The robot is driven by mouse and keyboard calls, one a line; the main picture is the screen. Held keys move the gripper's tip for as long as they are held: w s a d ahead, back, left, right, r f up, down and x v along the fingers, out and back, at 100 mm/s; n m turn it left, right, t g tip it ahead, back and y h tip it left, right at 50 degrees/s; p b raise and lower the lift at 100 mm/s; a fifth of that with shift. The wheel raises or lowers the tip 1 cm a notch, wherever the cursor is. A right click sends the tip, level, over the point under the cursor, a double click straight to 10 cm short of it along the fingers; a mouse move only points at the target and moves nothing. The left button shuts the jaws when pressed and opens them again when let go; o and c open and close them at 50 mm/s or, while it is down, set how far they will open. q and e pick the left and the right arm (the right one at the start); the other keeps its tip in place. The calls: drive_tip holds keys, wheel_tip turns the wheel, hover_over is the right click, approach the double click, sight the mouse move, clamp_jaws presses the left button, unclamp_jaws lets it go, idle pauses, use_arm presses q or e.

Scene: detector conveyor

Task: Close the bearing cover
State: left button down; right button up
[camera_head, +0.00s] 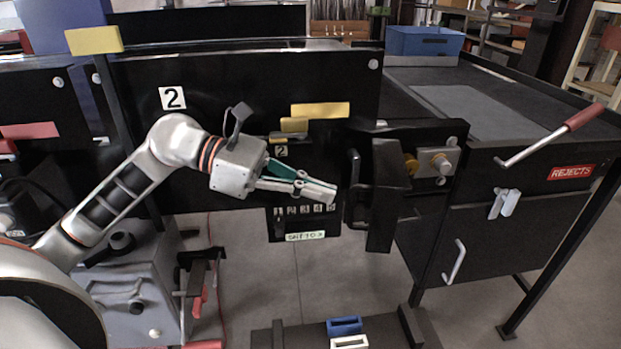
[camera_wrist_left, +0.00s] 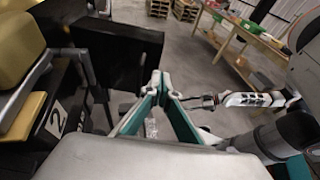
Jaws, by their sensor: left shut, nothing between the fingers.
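The bearing cover appears to be the dark panel (camera_head: 388,195) standing swung out in front of the bearing housing in the head view. The bearing's brass and steel parts (camera_head: 432,163) show uncovered just to its right. My left gripper (camera_head: 333,196) is shut and empty, its fingertips just left of the panel and its dark handle (camera_head: 354,185). Contact cannot be told. In the left wrist view the fingertips (camera_wrist_left: 158,78) meet, beside a black panel (camera_wrist_left: 112,55) that may be the cover.
The black conveyor side (camera_head: 230,80) with yellow blocks (camera_head: 320,110) lies behind my left arm. A rejects bin (camera_head: 480,215) with a red-handled lever (camera_head: 550,138) stands right. A low stand with blue and white holders (camera_head: 345,325) is below. Floor between is open.

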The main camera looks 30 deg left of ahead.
sight(372, 207)
use_arm(q)
drive_tip(key=p+x, duration=0.1)
drive_tip(key=x, duration=0.5)
drive_tip(key=shift+w, duration=0.1)
use_arm(e)
drive_tip(key=r, duration=0.1)
drive_tip(key=w+r, duration=0.1)
drive_tip(key=r, duration=0.1)
drive_tip(key=shift+w, duration=0.1)
drive_tip(key=shift+d+f, duration=0.1)
drive_tip(key=shift+f, duration=0.2)
